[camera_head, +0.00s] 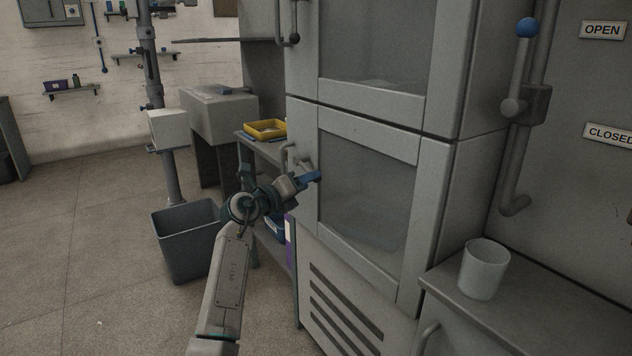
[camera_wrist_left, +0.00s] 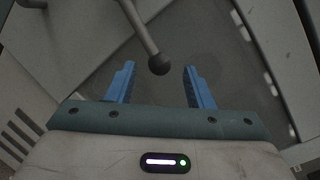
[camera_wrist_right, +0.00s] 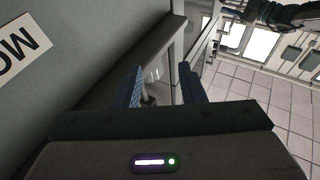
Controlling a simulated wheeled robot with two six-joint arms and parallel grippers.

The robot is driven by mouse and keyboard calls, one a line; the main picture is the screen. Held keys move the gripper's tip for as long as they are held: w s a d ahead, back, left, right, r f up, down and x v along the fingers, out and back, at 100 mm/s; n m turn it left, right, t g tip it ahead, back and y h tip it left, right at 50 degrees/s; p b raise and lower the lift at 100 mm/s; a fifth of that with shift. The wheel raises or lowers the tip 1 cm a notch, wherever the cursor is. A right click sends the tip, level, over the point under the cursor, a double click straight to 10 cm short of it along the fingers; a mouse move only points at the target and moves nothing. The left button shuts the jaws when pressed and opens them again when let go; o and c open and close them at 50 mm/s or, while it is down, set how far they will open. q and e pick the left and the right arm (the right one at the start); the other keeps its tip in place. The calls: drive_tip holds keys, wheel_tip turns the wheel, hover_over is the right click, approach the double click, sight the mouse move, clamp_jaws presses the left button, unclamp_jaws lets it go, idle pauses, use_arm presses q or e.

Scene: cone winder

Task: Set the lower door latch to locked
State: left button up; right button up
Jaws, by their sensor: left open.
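The lower door (camera_head: 370,190) of the grey cabinet is shut, with a window in its frame. Its latch handle (camera_head: 292,157) is at the door's left edge, partly hidden behind my left gripper (camera_head: 314,177). In the left wrist view the latch is a grey rod (camera_wrist_left: 139,27) with a dark ball end. The ball appears just beyond and between the fingertips of my left gripper (camera_wrist_left: 160,72), which is open with nothing held. My right gripper (camera_wrist_right: 160,75) shows only in its own wrist view, open, with no object visibly held.
The upper door (camera_head: 375,55) has its own latch (camera_head: 294,36). A grey bin (camera_head: 187,245) stands left on open floor.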

sight(307, 169)
use_arm(q)
drive_tip(key=shift+x, duration=2.1)
use_arm(e)
drive_tip(key=r, duration=0.1)
drive_tip(key=r+t, duration=0.2)
drive_tip(key=shift+s+r+n, duration=0.3)
drive_tip(key=shift+s+r, duration=0.05)
drive_tip(key=shift+r, duration=0.05)
use_arm(q)
clamp_jaws()
